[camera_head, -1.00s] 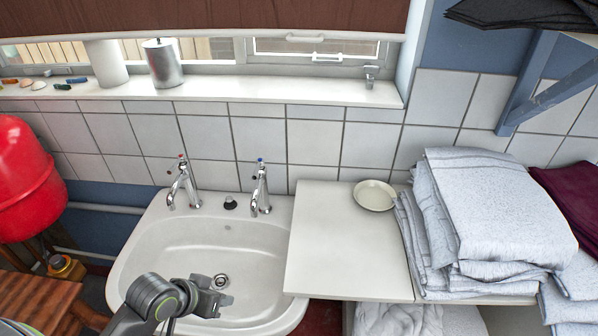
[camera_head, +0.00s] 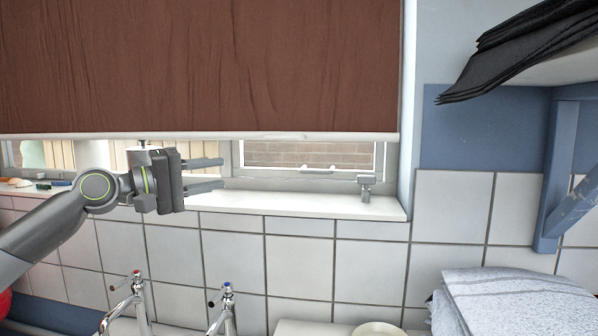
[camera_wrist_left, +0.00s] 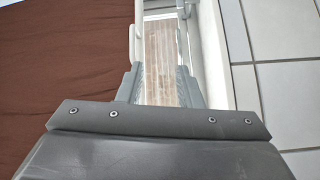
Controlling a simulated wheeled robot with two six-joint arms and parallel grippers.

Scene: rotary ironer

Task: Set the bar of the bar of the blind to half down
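The brown blind (camera_head: 200,65) hangs over most of the window, with a pale bar (camera_head: 340,135) along its lower edge. A small tab (camera_head: 285,135) sits near the right part of the bar. My left gripper (camera_head: 222,173) is open and empty, pointing right in front of the window, just below the bar and left of the tab. In the left wrist view, the blind (camera_wrist_left: 60,70) fills the left side and the open fingers (camera_wrist_left: 160,75) stand apart, with window glass between and beyond them. My right gripper is not in view.
The white sill (camera_head: 310,207) runs below the gripper, with a window latch (camera_head: 366,186) to its right. Two taps (camera_head: 226,305) stand below. A blue shelf bracket (camera_head: 558,165) and folded towels (camera_head: 515,303) are at the right.

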